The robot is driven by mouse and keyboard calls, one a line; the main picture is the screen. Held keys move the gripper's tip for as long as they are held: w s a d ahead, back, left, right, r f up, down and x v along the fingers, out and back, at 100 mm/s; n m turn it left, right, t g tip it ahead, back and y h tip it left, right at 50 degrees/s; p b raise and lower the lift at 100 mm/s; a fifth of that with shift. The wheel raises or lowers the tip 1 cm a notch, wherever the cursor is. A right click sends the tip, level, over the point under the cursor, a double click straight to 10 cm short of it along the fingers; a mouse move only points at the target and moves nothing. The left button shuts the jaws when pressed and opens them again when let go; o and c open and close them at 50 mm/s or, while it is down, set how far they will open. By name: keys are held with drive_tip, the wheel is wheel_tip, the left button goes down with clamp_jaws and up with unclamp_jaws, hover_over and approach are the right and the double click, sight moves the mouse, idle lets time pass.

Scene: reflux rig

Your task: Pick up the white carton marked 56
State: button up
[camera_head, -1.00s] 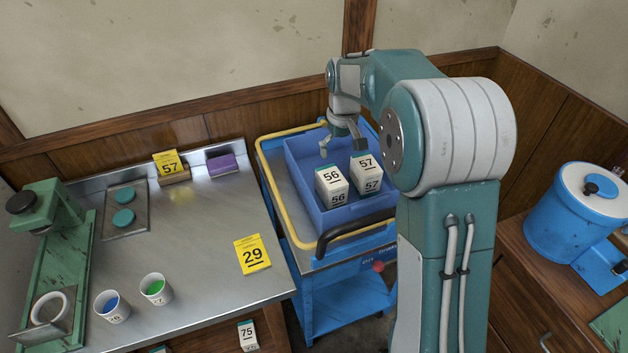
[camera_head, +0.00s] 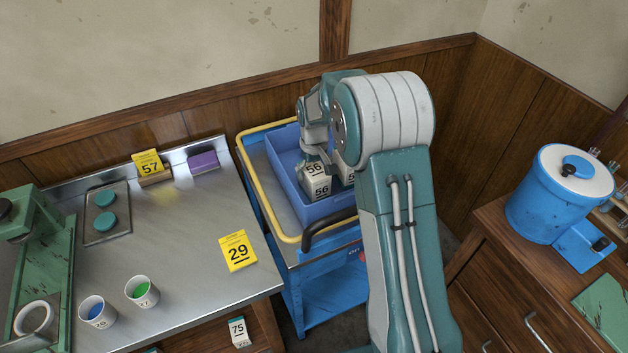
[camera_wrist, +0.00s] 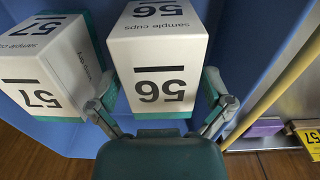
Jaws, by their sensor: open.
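The white carton marked 56 (camera_head: 316,182) stands in the blue bin (camera_head: 292,195) on the blue cart. In the wrist view the carton (camera_wrist: 158,60) shows "sample cups" on its top and a teal base. My gripper (camera_wrist: 165,100) is open, with one finger on each side of the carton; I cannot tell whether they touch it. In the head view my gripper (camera_head: 318,158) is just above and behind the carton, its fingers partly hidden. The white carton marked 57 (camera_wrist: 45,75) stands close beside it, near one finger. In the head view my arm mostly hides that carton (camera_head: 346,175).
The cart has a yellow rail (camera_head: 255,185) and a black handle (camera_head: 328,226). The steel bench (camera_head: 190,240) at left holds a yellow 29 card (camera_head: 238,251), two cups and a purple block (camera_head: 203,161). A blue drum (camera_head: 550,200) stands on the right cabinet.

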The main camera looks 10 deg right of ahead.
drive_tip(key=shift+f, duration=0.55)
drive_tip(key=c, duration=1)
drive_tip(key=shift+r, duration=0.15)
